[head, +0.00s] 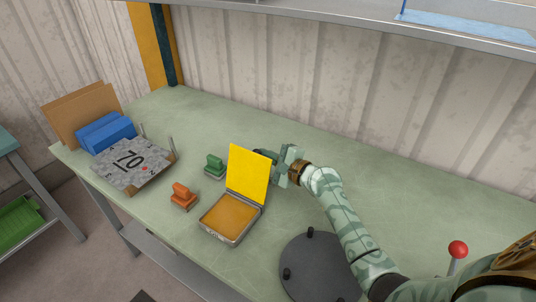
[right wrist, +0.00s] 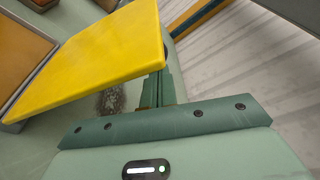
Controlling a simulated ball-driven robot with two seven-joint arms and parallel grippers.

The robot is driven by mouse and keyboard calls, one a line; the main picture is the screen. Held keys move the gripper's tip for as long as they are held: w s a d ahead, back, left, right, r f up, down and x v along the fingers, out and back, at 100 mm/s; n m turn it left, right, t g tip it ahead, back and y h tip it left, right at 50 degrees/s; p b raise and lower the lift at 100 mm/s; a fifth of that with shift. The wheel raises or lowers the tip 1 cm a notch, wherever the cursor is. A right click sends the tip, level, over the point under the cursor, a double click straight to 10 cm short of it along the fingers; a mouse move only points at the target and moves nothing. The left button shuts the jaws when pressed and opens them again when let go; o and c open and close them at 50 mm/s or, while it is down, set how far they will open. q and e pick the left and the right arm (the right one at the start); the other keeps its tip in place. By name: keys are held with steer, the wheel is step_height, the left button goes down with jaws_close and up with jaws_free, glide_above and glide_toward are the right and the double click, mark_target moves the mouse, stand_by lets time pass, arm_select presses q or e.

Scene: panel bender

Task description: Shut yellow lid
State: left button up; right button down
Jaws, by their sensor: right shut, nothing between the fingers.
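The yellow lid (head: 248,174) stands open and nearly upright on the back edge of a shallow metal box (head: 227,220) with an orange pad inside. My right gripper (head: 264,155) is shut and empty, behind the lid at its upper right side, with its fingertips partly hidden by the lid. In the right wrist view the lid (right wrist: 95,55) spans the upper left, in front of the green finger (right wrist: 158,88). I cannot tell whether finger and lid touch. My left gripper is in neither view.
A green stamp (head: 214,167) and an orange stamp (head: 183,197) stand left of the box. A dark round plate (head: 315,270) lies to the right. A red-knobbed lever (head: 458,250) stands at far right.

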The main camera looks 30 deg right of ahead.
steer(key=shift+s+a+r+n, duration=0.2)
steer(key=shift+a+r+n, duration=0.05)
steer(key=shift+n, duration=0.05)
steer(key=s+a+n+t+y+b, duration=0.1)
steer(key=s+a+n, duration=0.3)
steer(key=a+n, duration=0.3)
steer(key=s+a+n+t+y+b, duration=0.1)
steer(key=s+a+n, duration=0.3)
steer(key=a+n, duration=0.4)
steer(key=shift+s+f+n+t+y, duration=0.3)
steer(key=shift+s+n+y, duration=0.1)
steer(key=shift+n, duration=0.8)
